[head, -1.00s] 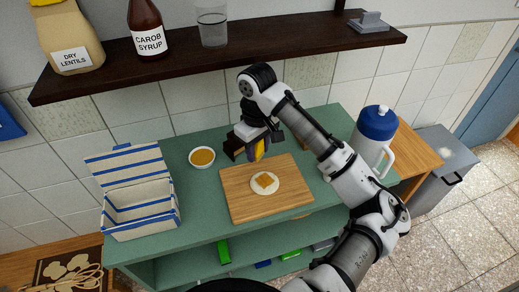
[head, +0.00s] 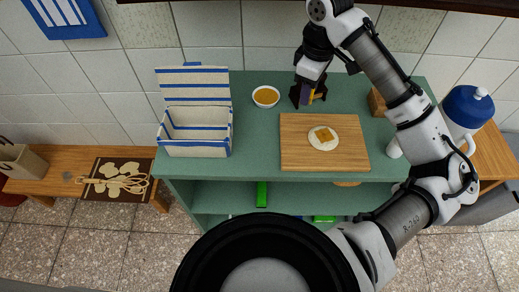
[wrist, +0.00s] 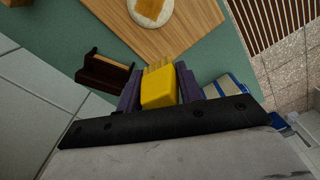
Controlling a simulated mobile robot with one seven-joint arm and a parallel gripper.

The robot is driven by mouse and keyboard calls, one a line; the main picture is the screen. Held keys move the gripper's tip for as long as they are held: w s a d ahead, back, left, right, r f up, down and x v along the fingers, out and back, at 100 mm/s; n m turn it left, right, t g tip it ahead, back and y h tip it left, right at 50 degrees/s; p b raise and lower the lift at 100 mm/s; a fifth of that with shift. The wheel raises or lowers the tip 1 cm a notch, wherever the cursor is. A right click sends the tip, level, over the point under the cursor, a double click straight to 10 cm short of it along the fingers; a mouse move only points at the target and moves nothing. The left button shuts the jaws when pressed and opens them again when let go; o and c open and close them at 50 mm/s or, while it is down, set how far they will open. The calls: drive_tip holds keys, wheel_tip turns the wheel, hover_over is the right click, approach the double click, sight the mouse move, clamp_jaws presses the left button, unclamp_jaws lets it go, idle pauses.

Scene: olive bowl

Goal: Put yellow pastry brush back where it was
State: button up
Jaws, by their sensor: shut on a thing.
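The yellow pastry brush (wrist: 160,88) is between the dark fingers of my gripper (wrist: 160,92) in the wrist view, its bristle end facing the cutting board. In the head view my gripper (head: 309,97) is above the green counter, just behind the board's back edge, and only a bit of the yellow brush shows. A dark brown holder (wrist: 104,72) stands beside my gripper, apart from the brush in the wrist view. In the head view it is hard to separate from my fingers.
A wooden cutting board (head: 293,145) bears a round pale piece with a brown square (head: 323,137). A white bowl of orange-brown filling (head: 266,96) and a striped open box (head: 197,147) stand left. A wooden block (head: 377,103) and a blue-lidded jug (head: 466,108) are right.

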drive_tip(key=s+a+r+n+b, duration=0.2)
drive_tip(key=a+r+n+b, duration=0.15)
drive_tip(key=a+n, duration=0.45)
drive_tip(key=r+n+b, duration=0.2)
drive_tip(key=n+b, duration=0.1)
drive_tip(key=n, duration=0.5)
hover_over(256, 148)
wheel_tip(256, 148, down, 20)
drive_tip(key=shift+p, duration=0.3)
drive_tip(key=shift+f, duration=0.2)
drive_tip(key=o, duration=0.9)
drive_tip(key=shift+r, duration=0.15)
